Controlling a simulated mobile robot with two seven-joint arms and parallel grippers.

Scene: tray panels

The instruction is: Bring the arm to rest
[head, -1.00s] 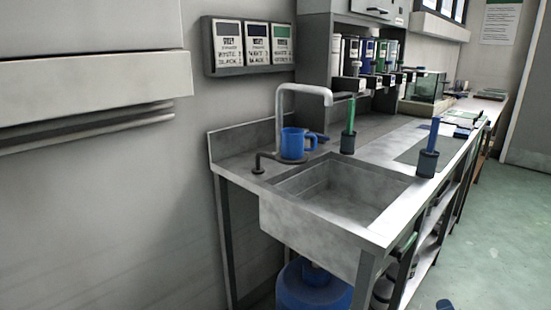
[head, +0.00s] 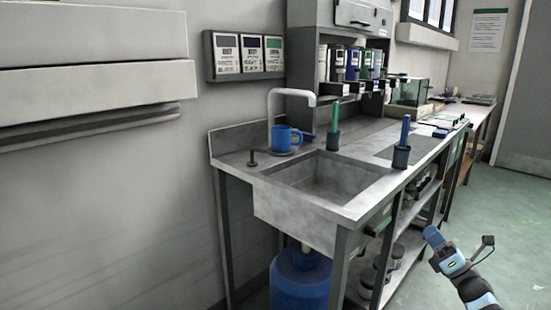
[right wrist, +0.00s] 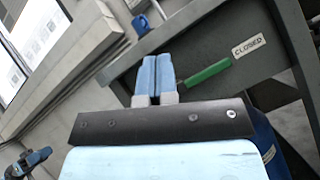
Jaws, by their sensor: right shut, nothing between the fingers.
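My right gripper (head: 432,234) is at the lower right of the head view, in front of the sink bench and over the green floor. Its two light-blue fingers are pressed together with nothing between them in the right wrist view (right wrist: 152,62). It looks clear of the bench in the head view. My left gripper does not show in the head view.
The sink bench (head: 262,212) stands left of my right gripper, with a green handle (right wrist: 205,74) by a "CLOSED" label (right wrist: 249,46). Open floor (head: 515,225) lies to the right.

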